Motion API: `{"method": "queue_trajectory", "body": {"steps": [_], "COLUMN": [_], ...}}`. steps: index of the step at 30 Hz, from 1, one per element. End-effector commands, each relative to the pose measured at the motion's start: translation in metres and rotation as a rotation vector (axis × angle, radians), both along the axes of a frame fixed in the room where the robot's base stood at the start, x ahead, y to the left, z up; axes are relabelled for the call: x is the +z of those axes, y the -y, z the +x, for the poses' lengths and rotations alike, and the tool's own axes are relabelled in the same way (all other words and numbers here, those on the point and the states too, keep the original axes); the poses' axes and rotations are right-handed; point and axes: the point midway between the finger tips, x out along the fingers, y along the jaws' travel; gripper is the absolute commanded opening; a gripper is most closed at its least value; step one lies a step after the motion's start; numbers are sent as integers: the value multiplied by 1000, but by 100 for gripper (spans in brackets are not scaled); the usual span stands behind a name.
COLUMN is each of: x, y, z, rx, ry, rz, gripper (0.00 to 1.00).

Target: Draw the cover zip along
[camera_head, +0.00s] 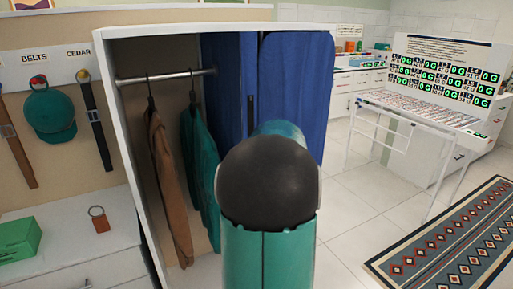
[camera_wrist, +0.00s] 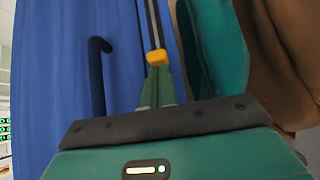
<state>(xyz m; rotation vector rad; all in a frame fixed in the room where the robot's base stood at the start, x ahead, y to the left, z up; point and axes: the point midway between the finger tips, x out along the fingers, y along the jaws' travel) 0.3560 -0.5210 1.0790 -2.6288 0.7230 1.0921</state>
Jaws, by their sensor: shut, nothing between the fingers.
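The blue garment cover (camera_head: 295,85) hangs at the right of the open wardrobe and also fills the left of the wrist view (camera_wrist: 60,70). An orange zip pull (camera_wrist: 157,57) sits on a thin dark zip line (camera_wrist: 152,20) running up the picture. A dark hooked strip (camera_wrist: 97,75) lies left of it on the cover. In the wrist view my gripper (camera_wrist: 158,85) appears shut and empty, its narrow green tip just below the pull. I cannot tell whether they touch. In the head view my arm hides the gripper and the pull.
A brown garment (camera_head: 167,180) and a teal garment (camera_head: 203,165) hang beside the cover from the rail (camera_head: 165,77). The wardrobe's side panel (camera_head: 128,150) stands at the left. A dresser (camera_head: 75,240) is further left. Open floor (camera_head: 350,205) and a patterned rug (camera_head: 450,240) lie right.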

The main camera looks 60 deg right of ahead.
Motion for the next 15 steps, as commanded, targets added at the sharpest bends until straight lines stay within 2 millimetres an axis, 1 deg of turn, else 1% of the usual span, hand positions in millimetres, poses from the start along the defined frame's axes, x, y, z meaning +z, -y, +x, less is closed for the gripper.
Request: {"method": "queue_trajectory", "body": {"steps": [1,3,6,10,15], "x": [-20,-42,-70,-98,-121], "y": [0,0,-1,-1,-3], "z": [-1,-2,-1,-1,0], "rx": [-3,-4,-5,-4,-1], "ry": [-2,-1,-1,-1,1], "rz": [8,7,6,5,3], "gripper": [0,0,0,0,0]}}
